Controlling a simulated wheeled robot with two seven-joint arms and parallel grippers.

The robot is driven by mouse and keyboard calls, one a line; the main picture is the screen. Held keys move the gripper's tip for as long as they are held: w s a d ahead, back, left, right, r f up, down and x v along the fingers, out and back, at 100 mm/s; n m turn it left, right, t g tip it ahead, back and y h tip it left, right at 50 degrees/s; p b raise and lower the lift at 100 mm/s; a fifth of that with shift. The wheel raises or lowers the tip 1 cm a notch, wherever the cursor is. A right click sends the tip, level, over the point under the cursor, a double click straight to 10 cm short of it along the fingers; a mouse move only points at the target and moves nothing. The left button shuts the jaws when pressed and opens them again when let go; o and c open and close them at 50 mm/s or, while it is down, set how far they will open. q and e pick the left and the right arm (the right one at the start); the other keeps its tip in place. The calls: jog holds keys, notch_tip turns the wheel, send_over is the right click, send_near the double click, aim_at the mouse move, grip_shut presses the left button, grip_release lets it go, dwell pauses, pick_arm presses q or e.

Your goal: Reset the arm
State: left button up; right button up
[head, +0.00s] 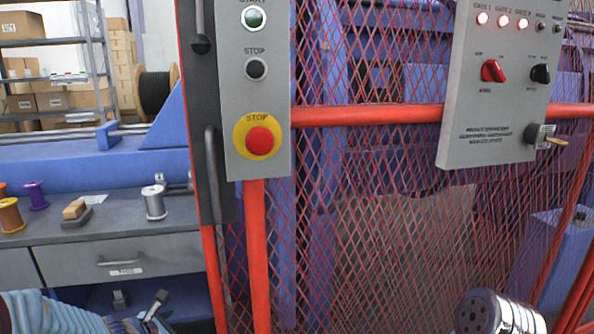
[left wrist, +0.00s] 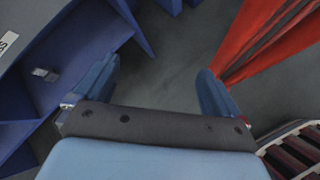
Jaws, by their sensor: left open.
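My left arm comes in at the bottom left of the head view, its ribbed blue sleeve low in front of the bench. The left gripper (head: 155,312) shows only in part at the bottom edge, below the drawer. In the left wrist view the left gripper (left wrist: 156,85) has its two blue fingers wide apart, with only grey floor between them. It holds nothing. My right gripper is not seen. A silver cylinder with a holed end face (head: 490,312) is at the bottom right; I cannot tell whether it is part of me.
A red mesh guard (head: 370,180) stands close ahead, with a start/stop button box (head: 258,90) and a grey switch panel (head: 495,85). The workbench (head: 110,218) at left bears spools and a wooden-handled block. Red guard parts (left wrist: 265,40) are right of the left gripper.

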pick_arm(q)
jog(key=s+d+f+m+g, duration=0.4)
jog(key=s+f+m, duration=0.35)
jog(key=f, duration=0.25)
jog(key=s+d+f+m+g, duration=0.4)
jog(key=s+d+f+m, duration=0.15)
jog(key=s+f, duration=0.3)
jog(key=s+d+f+m+g+h, duration=0.1)
jog(key=s+d+f+m, duration=0.5)
jog(key=m, duration=0.6)
jog(key=s+d, duration=0.2)
jog(key=shift+s+d+f+m, duration=0.2)
jog(key=shift+d+f+m, duration=0.05)
jog(key=shift+d+m, duration=0.15)
